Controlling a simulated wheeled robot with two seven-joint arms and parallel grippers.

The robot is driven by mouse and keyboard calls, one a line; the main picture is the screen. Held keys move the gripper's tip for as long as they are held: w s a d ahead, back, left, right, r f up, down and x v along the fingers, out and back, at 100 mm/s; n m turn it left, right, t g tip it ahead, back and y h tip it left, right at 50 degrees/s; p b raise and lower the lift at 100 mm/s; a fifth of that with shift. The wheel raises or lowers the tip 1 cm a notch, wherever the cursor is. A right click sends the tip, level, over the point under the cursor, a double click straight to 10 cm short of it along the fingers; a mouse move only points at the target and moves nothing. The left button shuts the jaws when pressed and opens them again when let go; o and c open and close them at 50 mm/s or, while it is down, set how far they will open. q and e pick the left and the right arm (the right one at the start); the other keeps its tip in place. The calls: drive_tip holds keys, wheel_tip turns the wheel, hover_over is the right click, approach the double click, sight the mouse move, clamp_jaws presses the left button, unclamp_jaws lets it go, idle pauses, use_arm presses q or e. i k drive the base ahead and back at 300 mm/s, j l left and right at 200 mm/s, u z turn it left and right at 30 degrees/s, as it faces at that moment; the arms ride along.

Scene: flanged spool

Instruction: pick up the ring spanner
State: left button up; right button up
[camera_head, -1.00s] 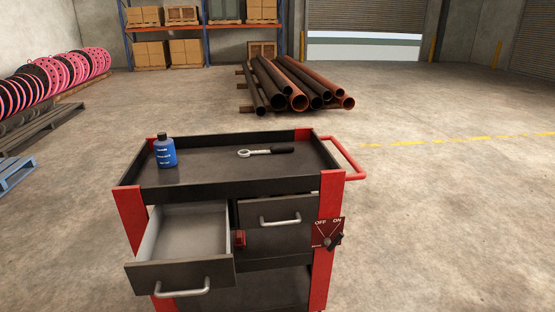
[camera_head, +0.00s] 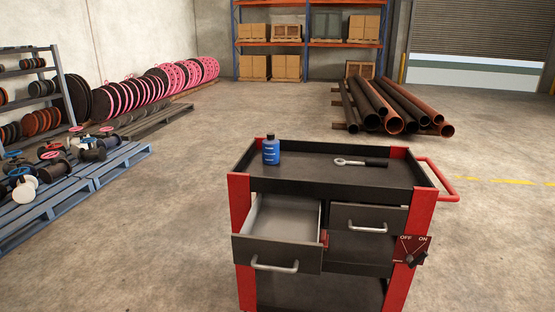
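The ring spanner (camera_head: 360,162) lies flat on the top tray of the red and black tool cart (camera_head: 332,188). Its silver ring end points left and its black handle points right. A blue bottle (camera_head: 271,151) with a dark cap stands upright on the same tray, to the left of the spanner and apart from it. Neither of my grippers shows in the head view.
The cart's left drawer (camera_head: 278,251) is pulled open and looks empty; the right drawer (camera_head: 368,218) looks shut. An OFF/ON switch panel (camera_head: 411,250) is on the right front post. Pallets with valves (camera_head: 75,170) stand left. Floor around the cart is clear.

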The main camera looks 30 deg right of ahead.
sight(373, 162)
drive_tip(key=l+u, duration=0.3)
drive_tip(key=u, duration=0.15)
drive_tip(key=l+u, duration=0.3)
drive_tip(key=u, duration=0.15)
drive_tip(key=l+u, duration=0.3)
drive_tip(key=u, duration=0.15)
drive_tip(key=k+l+u, duration=0.15)
drive_tip(key=u, duration=0.3)
drive_tip(key=l, duration=0.1)
